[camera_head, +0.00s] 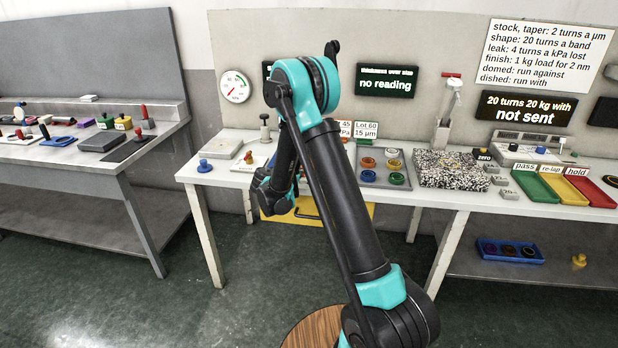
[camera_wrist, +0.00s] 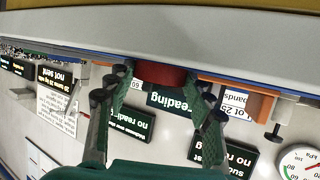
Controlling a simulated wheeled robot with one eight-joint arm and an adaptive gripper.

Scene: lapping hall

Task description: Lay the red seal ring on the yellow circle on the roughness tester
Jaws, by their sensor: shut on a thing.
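My gripper (camera_wrist: 158,84) is shut on a red ring (camera_wrist: 160,75), seen edge-on between the fingertips in the wrist view, close to a long pale edge. In the head view my gripper (camera_head: 268,193) hangs at the bench front, left of my arm; the ring cannot be made out there. A pale instrument with a red knob (camera_head: 249,157) stands on the bench behind it. I cannot tell whether it is the roughness tester. No yellow circle can be made out; my arm hides part of the bench.
A grey tray (camera_head: 370,184) with several coloured rings lies right of my arm. Further right are a speckled block (camera_head: 450,169) and green (camera_head: 535,186), yellow and red trays. A blue-knobbed piece (camera_head: 204,166) is at the bench's left end. Open floor separates the two benches.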

